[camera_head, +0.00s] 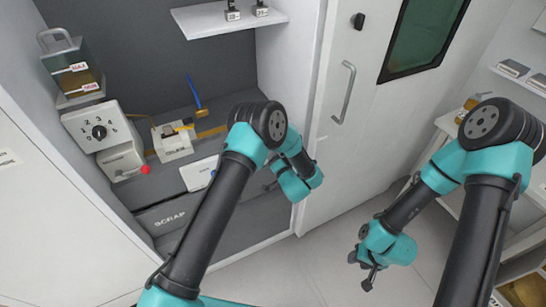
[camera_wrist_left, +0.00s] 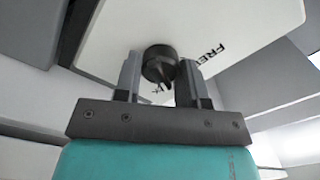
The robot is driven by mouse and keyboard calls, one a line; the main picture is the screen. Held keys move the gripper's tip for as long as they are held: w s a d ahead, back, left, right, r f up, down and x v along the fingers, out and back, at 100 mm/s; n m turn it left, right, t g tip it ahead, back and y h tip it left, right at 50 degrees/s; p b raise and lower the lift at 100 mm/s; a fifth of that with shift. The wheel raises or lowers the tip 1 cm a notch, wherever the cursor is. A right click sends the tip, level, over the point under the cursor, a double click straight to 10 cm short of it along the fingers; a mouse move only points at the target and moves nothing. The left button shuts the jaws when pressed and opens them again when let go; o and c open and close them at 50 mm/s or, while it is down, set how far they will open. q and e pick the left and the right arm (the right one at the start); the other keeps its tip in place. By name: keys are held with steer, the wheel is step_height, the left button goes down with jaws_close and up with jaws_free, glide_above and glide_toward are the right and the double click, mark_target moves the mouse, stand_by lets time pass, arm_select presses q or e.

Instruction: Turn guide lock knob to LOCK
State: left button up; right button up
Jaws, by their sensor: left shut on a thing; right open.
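The guide lock knob (camera_wrist_left: 157,62) is a round black knob on a white panel (camera_wrist_left: 110,35), with the lettering "FREE" partly visible to its right in the left wrist view. My left gripper (camera_wrist_left: 160,78) is shut on the knob, one finger on each side of it. In the head view the left gripper (camera_head: 271,187) is mostly behind my own arm, and the knob cannot be made out. The LOCK lettering is not visible. My right gripper (camera_head: 367,274) is open and empty, hanging low over the floor at the right.
A white box with a numbered dial (camera_head: 98,131), a red button (camera_head: 145,170) and a white station block (camera_head: 173,145) stand on the grey bench at left. A blue-handled tool (camera_head: 196,94) lies behind. A bin marked SCRAP (camera_head: 165,214) is below. The floor (camera_head: 290,270) is clear.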

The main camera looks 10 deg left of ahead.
arm_select(q)
steer(key=m, duration=0.3)
steer(key=shift+m, duration=0.3)
stand_by(0.4)
steer(key=o, duration=0.9)
steer(key=v, duration=1.7)
steer(key=shift+s+d, duration=0.1)
steer(key=shift+s, duration=0.05)
